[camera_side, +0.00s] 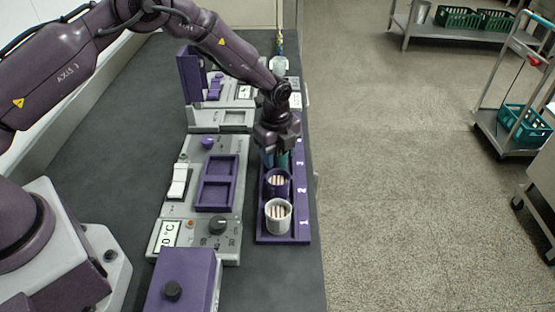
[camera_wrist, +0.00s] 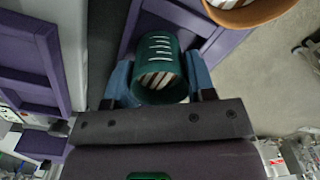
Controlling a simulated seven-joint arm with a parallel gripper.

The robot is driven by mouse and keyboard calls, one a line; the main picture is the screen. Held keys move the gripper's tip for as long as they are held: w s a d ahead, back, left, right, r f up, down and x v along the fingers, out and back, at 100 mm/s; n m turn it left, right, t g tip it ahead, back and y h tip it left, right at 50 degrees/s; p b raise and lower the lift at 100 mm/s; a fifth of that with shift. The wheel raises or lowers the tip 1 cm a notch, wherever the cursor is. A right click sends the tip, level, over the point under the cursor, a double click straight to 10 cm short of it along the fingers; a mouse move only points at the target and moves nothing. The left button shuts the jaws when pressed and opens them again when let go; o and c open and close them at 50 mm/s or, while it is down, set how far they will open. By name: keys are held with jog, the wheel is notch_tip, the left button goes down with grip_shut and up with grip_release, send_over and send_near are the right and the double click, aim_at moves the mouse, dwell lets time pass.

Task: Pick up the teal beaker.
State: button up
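The teal beaker (camera_wrist: 158,72) is between the two blue fingers of my gripper (camera_wrist: 160,80) in the wrist view. It has white marks on its side and pale striped pieces inside. A finger lies close along each side, with no clear gap, but I cannot tell whether they press on it. In the side view my gripper (camera_side: 277,150) points down over the purple rack (camera_side: 302,215) near the number 3. Only a little of the teal beaker (camera_side: 283,160) shows there, below my gripper. Whether its base rests on the rack is hidden.
A purple beaker (camera_side: 278,184) and a white beaker (camera_side: 278,216) stand in the rack in front of my gripper. An orange-rimmed beaker (camera_wrist: 248,14) shows at the wrist view's top right. A grey panel with a purple tray (camera_side: 218,184) lies left of the rack.

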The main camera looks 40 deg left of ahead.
jog(key=shift+c, duration=0.8)
